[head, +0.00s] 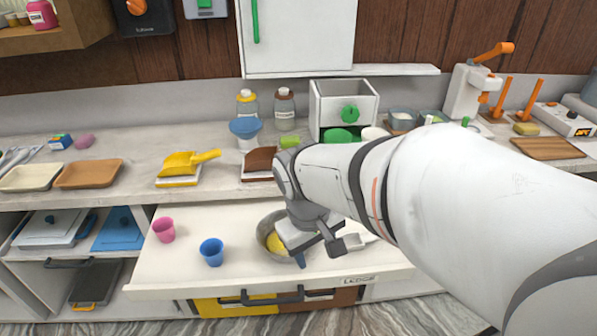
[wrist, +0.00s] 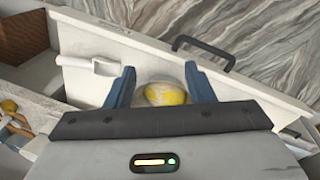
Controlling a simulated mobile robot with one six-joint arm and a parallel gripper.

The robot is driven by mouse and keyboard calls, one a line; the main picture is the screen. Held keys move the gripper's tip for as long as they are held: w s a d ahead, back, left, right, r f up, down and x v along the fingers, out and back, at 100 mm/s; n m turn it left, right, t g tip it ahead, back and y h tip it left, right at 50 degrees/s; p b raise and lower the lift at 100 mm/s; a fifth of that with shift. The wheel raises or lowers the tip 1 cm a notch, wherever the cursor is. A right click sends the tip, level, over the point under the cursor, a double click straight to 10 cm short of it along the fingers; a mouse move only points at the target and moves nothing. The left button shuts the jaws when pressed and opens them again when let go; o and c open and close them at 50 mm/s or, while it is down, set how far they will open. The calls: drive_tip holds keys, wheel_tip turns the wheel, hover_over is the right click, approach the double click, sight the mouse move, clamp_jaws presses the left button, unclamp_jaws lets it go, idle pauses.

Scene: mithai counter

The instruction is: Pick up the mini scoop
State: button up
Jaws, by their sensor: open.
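A small white scoop, which looks like the mini scoop, lies on the pulled-out white ledge (head: 190,275), just right of my gripper (head: 312,262) in the head view (head: 358,241). In the wrist view the scoop (wrist: 90,65) lies left of the left finger, its pan toward that finger. My gripper (wrist: 160,78) is open and empty. It is above a metal bowl (head: 263,232) with something yellow (head: 276,244) in it. In the wrist view the yellow contents (wrist: 165,94) show between the fingers. My arm hides part of the ledge.
A pink cup (head: 164,230) and a blue cup (head: 211,252) stand on the ledge left of the bowl. A yellow scoop (head: 185,164) and a brown scoop (head: 259,159) rest on the counter behind. A dark handle (wrist: 203,50) sticks out from the ledge front.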

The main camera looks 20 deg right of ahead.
drive_tip(key=w+d+f+n+g+h+p, duration=0.2)
drive_tip(key=w+d+n+g+h+p, duration=0.4)
drive_tip(key=d, duration=0.5)
drive_tip(key=n+t+h+p, duration=0.1)
drive_tip(key=n+h, duration=0.4)
drive_tip(key=n, duration=0.4)
hover_over(356, 242)
wheel_tip(356, 242, down, 5)
wheel_tip(356, 242, down, 7)
drive_tip(key=b, duration=0.5)
drive_tip(key=shift+b+x, duration=0.4)
drive_tip(key=shift+x, duration=0.5)
drive_tip(key=shift+s+d+f, duration=0.25)
drive_tip(key=shift+s+d, duration=0.05)
drive_tip(key=shift+d, duration=0.15)
drive_tip(key=shift+d+f, duration=0.25)
drive_tip(key=b+x, duration=0.1)
drive_tip(key=x, duration=0.3)
drive_tip(key=shift+r+b, duration=0.2)
drive_tip(key=shift+b, duration=0.1)
drive_tip(key=c, duration=1)
